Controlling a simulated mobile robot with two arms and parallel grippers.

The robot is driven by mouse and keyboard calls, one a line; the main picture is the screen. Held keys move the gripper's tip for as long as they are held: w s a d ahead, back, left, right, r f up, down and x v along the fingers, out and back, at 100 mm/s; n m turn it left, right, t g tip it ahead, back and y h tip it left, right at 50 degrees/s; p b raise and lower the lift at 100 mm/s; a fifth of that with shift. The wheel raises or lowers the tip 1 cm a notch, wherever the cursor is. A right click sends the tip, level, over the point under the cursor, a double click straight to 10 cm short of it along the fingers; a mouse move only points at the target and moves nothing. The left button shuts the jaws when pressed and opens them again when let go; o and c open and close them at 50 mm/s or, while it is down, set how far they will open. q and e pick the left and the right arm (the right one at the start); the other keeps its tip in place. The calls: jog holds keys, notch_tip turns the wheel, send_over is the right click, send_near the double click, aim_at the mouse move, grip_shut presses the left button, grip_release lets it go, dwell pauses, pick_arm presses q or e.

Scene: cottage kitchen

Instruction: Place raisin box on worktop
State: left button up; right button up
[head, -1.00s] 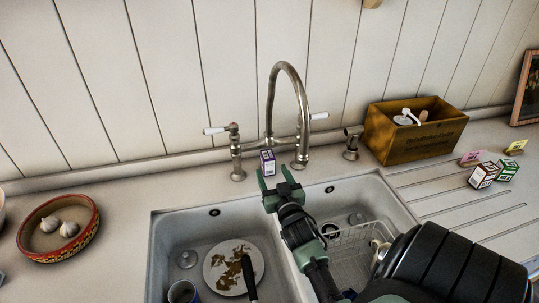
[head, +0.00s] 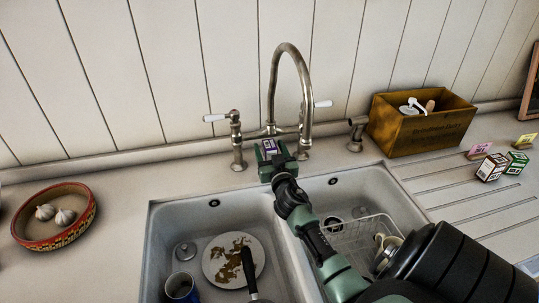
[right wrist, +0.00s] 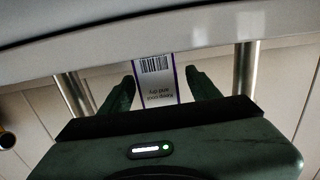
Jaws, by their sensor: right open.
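A small purple-and-white box (head: 270,147), which I take for the raisin box, stands behind the sink at the foot of the tap. Its name cannot be read. My right gripper (head: 271,154) is at the box, open, with one finger on each side. In the right wrist view the box (right wrist: 155,75) shows a barcode and small print between the fingers of the right gripper (right wrist: 157,88). I cannot tell whether either finger touches it. The pale worktop (head: 110,205) runs around the sink. My left gripper is not in view.
The arched tap (head: 307,105) rises close to my gripper. The double sink (head: 222,220) holds a soiled plate (head: 219,271), a mug and a wire rack. A wooden crate (head: 405,135) and small boxes (head: 492,168) stand right; a bowl of garlic (head: 75,238) stands left. Worktop between bowl and sink is clear.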

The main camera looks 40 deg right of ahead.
jog(key=shift+w+d, duration=0.1)
jog(key=shift+w, duration=0.05)
grip_shut()
